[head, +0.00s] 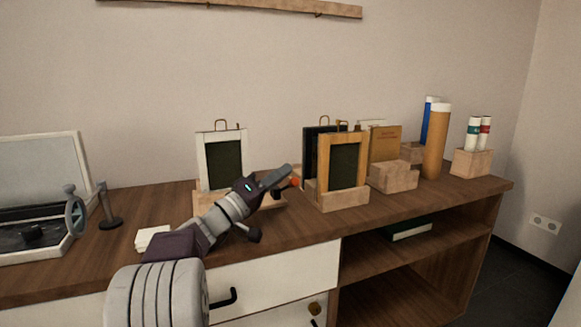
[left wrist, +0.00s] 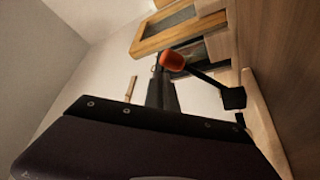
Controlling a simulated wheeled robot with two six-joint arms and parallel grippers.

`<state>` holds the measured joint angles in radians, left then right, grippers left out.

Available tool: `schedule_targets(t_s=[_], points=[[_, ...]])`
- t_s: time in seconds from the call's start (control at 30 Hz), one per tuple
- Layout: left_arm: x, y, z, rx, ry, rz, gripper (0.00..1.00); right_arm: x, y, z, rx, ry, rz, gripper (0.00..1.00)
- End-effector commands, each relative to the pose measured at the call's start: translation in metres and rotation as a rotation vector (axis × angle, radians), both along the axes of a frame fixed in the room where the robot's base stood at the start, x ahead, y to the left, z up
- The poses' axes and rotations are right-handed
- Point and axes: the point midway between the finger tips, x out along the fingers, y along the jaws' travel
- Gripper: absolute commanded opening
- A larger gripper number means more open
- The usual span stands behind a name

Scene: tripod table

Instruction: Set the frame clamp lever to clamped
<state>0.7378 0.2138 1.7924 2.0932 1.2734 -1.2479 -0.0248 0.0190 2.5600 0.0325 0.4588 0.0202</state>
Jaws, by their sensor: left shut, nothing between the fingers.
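The clamp lever shows in the left wrist view as a black rod with an orange-red knob (left wrist: 172,61), rising from a dark pivot block (left wrist: 233,97) on a wooden base. In the head view its orange knob (head: 295,182) shows just beyond my left gripper (head: 284,174). A white frame (head: 199,162) stands upright in a wooden base (head: 203,200), partly hidden behind my left arm. My left gripper is shut and empty. In the left wrist view its fingers (left wrist: 161,88) reach close to the knob; whether they touch it I cannot tell. My right gripper is out of view.
A wooden frame (head: 362,140) stands in its own base right of the lever. Farther right are a book (head: 385,143), an orange-brown tube (head: 437,140) and a block with tubes (head: 472,163). A case with a handwheel (head: 76,213) is at left. White pads (head: 152,238) lie near my arm.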

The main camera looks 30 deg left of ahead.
Motion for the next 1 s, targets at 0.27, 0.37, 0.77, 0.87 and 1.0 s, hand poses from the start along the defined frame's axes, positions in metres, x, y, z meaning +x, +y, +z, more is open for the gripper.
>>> schedule_targets(t_s=[0.27, 0.37, 0.77, 0.87, 1.0], points=[[0.000, -0.018, 0.052, 0.003, -0.003, -0.005, 0.00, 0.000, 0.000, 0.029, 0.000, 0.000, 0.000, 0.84], [0.001, -0.040, 0.064, 0.002, -0.002, -0.006, 0.00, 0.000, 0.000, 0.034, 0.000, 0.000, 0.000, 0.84], [0.003, -0.109, 0.104, 0.002, -0.002, -0.003, 0.00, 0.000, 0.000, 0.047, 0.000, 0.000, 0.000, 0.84], [0.003, -0.115, 0.107, 0.001, -0.001, -0.002, 0.00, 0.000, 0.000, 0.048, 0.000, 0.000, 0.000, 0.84], [0.004, -0.117, 0.108, 0.000, 0.000, 0.001, 0.00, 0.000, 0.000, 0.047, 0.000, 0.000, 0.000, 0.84]])
